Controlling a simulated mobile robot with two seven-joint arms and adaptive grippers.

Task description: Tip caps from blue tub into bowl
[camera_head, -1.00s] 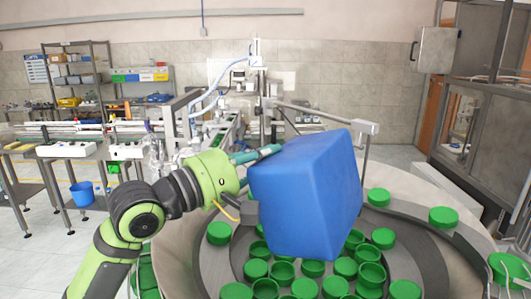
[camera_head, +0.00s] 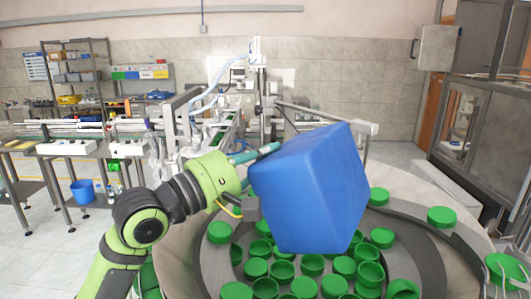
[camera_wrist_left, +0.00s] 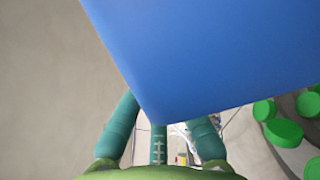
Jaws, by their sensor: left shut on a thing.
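The blue tub (camera_head: 312,190) is held tilted above the feeder bowl (camera_head: 412,262). Its closed outer sides face the head camera, so its opening and inside are hidden. My left gripper (camera_head: 258,155) is shut on the tub at its upper left. In the left wrist view the tub (camera_wrist_left: 215,50) fills the upper middle, and the teal fingers of my left gripper (camera_wrist_left: 160,125) reach up to it. Several green caps (camera_head: 312,265) lie in the bowl below the tub, and several more sit on its grey rim track. My right gripper is not in view.
A metal bar with a box-shaped end (camera_head: 365,127) reaches over the bowl behind the tub. Conveyor machinery (camera_head: 215,110) stands behind. A small blue bucket (camera_head: 82,192) is at the left. Open floor lies at the left front.

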